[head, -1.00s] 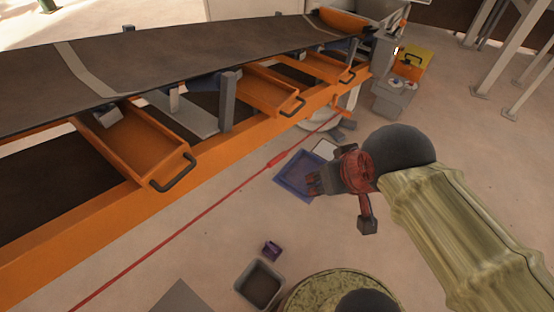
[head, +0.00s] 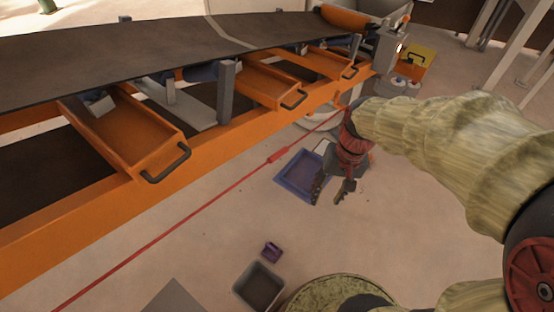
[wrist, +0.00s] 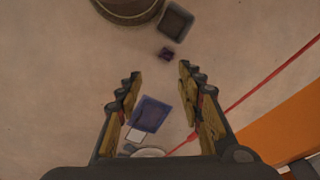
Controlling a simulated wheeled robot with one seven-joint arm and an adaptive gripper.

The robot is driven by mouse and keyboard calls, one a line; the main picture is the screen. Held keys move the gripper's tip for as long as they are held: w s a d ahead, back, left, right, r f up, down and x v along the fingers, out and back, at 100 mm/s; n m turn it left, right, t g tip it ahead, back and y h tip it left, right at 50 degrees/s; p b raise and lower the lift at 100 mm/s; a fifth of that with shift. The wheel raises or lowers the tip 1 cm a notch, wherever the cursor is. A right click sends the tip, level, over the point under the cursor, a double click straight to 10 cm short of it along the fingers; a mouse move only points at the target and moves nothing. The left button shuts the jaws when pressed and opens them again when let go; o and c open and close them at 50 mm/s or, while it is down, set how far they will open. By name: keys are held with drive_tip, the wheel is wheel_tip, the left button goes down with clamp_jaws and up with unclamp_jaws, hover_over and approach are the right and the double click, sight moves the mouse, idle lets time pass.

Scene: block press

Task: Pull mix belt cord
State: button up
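The red cord (head: 195,215) runs taut alongside the orange conveyor frame, from the lower left up toward the control box at the far end. A thicker red piece (head: 277,156) sits on it near the middle. In the wrist view the cord (wrist: 262,105) crosses to the right of my gripper. My gripper (head: 333,194) points downward, to the right of the cord and apart from it. In the wrist view its fingers (wrist: 160,95) are spread with nothing between them.
The orange conveyor frame (head: 190,160) with pull-out trays (head: 130,135) fills the left. A blue tray (head: 298,180), a purple block (head: 272,252) and a grey bin (head: 259,286) are on the floor. A yellow box (head: 418,62) is at the upper right. Open floor lies between.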

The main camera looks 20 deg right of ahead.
drive_tip(key=w+a+f+m+g+y+b, duration=0.1)
drive_tip(key=w+f+m+y+b, duration=0.2)
drive_tip(key=f, duration=0.6)
drive_tip(key=w+f+m+g+y+b, duration=0.1)
drive_tip(key=w+f+y, duration=0.35)
drive_tip(key=f, duration=0.45)
drive_tip(key=m+t+y+b, duration=0.1)
drive_tip(key=t+y+b, duration=0.2)
drive_tip(key=t+y, duration=0.55)
approach(277, 155)
drive_tip(key=a+t+h, duration=0.2)
drive_tip(key=a, duration=0.1)
drive_tip(key=x, duration=0.2)
drive_tip(key=b+x, duration=0.1)
drive_tip(key=x, duration=0.4)
drive_tip(key=shift+w+f+b, duration=0.35)
drive_tip(key=shift+w+b, duration=0.05)
drive_tip(key=shift+w, duration=0.1)
drive_tip(key=shift+c, duration=1.4)
clamp_jaws()
